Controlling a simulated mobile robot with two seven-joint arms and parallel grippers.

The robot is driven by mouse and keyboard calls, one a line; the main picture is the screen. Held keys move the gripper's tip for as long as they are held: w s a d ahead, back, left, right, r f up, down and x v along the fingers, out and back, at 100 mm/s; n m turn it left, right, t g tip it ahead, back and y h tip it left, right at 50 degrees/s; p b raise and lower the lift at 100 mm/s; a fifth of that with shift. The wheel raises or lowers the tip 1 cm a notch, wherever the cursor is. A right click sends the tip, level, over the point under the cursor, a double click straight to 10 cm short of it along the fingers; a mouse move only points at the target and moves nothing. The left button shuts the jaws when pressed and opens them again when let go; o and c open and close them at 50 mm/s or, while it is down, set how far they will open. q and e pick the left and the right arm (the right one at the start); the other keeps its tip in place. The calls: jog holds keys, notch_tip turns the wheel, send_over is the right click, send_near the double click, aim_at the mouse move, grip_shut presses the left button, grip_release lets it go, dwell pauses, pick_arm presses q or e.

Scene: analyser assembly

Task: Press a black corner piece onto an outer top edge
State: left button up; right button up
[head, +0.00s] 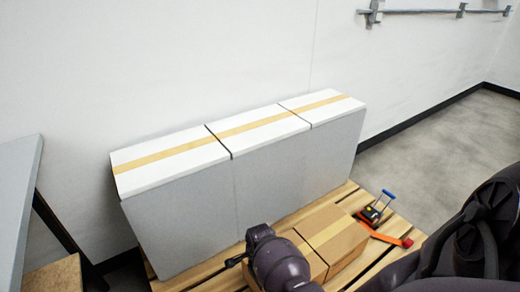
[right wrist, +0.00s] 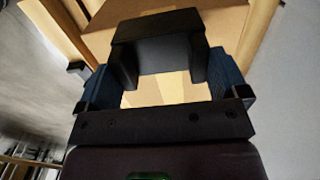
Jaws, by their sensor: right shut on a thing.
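A black corner piece (right wrist: 158,30), a U-like shape in this view, sits between the blue-padded fingers of my right gripper (right wrist: 160,80) in the right wrist view. The gripper is shut on it. Brown cardboard shows behind the piece; I cannot tell the gap between them. In the head view, three grey boxes with white tops (head: 185,178) stand in a row against the wall, a tan strip running along their tops. Their outer top edges look bare. The corner piece and the fingertips of my right gripper cannot be made out there. My left gripper is not in view.
The boxes stand on a slatted wooden pallet (head: 215,279). In front lies a cardboard box (head: 345,243). Beside it is a ratchet with a blue handle (head: 377,207) and an orange strap (head: 388,238). A grey panel (head: 15,200) leans at the far left. The floor at right is clear.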

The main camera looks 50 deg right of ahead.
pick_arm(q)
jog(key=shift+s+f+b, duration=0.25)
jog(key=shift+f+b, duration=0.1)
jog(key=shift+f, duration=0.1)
pick_arm(e)
jog(key=shift+f, duration=0.8)
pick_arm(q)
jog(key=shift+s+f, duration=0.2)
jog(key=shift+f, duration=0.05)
pick_arm(e)
jog(key=shift+f, duration=0.3)
